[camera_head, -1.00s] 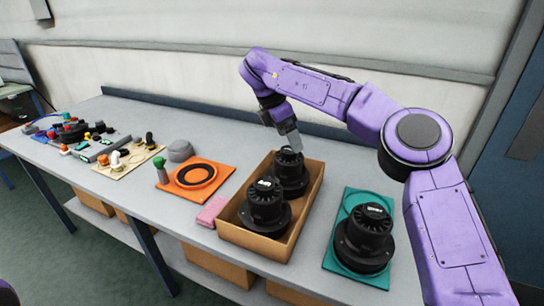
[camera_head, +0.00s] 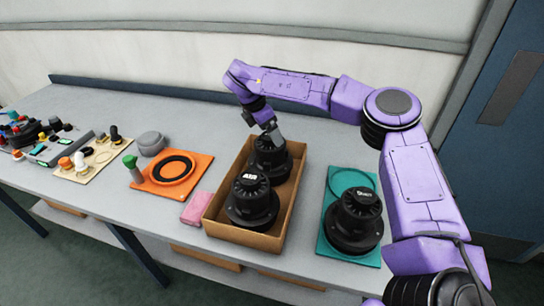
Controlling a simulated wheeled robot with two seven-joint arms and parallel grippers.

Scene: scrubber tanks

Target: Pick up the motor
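Two black motors stand upright in an open cardboard box: a nearer motor (camera_head: 251,200) and a farther motor (camera_head: 270,160). A third black motor (camera_head: 354,220) stands on a teal tray (camera_head: 345,180) to the right of the box (camera_head: 287,222). My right gripper (camera_head: 275,135) points down at the top of the farther motor in the box. Its fingertips are at or just above the motor's top; I cannot tell whether they touch or how far apart they are. My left gripper is not in view.
An orange tray (camera_head: 196,180) with a black ring lies left of the box, with a pink block (camera_head: 197,208) between them. A grey rounded part (camera_head: 151,143) and a green-topped part (camera_head: 132,168) stand nearby. Small parts crowd the table's left end. A wall runs behind.

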